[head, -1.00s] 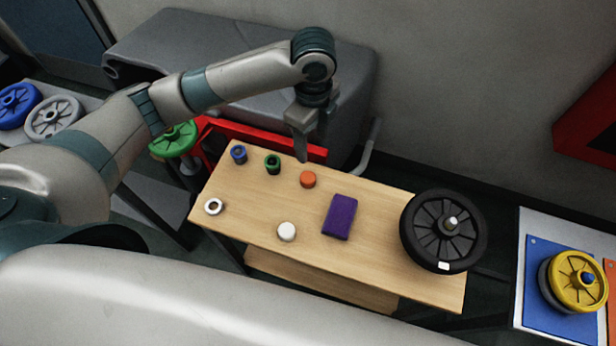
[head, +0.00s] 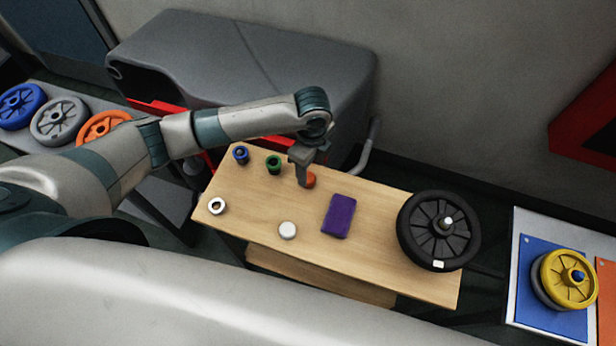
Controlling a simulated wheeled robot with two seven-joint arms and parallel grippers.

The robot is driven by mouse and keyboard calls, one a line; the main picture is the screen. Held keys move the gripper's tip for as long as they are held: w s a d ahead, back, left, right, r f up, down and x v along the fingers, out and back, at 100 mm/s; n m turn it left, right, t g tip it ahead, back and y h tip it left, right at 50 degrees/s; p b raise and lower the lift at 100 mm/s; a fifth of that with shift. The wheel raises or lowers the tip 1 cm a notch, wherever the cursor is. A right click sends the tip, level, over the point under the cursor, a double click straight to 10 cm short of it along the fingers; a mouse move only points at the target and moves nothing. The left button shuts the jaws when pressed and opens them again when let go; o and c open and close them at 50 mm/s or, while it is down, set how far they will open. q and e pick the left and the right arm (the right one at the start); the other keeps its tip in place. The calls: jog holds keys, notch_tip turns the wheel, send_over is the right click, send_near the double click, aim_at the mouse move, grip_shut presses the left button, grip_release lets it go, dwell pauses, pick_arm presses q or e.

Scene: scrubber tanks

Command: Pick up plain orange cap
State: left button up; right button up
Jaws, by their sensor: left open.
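The plain orange cap (head: 311,181) stands on the wooden table, right of the green cap. My left gripper (head: 305,180) points down at the cap, and its fingers hide the cap's left part. The gripper is open; I cannot tell whether the cap is between the fingers or just behind them. My right gripper is not in the head view.
On the wooden table (head: 380,258) are a blue cap (head: 240,154), a green cap (head: 273,165), a white cap (head: 287,230), a white ring (head: 217,206), a purple block (head: 339,216) and a black wheel (head: 439,230). A yellow wheel (head: 566,277) sits at right.

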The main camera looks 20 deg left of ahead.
aim_at(309, 178)
pick_arm(q)
jog(key=shift+a+f+p, duration=0.1)
jog(key=shift+f+p, duration=0.25)
notch_tip(309, 178, down, 3)
jog(key=shift+a+f+p, duration=0.1)
jog(key=shift+a+p, duration=0.05)
jog(key=shift+p, duration=0.55)
jog(key=shift+f, duration=0.65)
jog(key=c, duration=1.1)
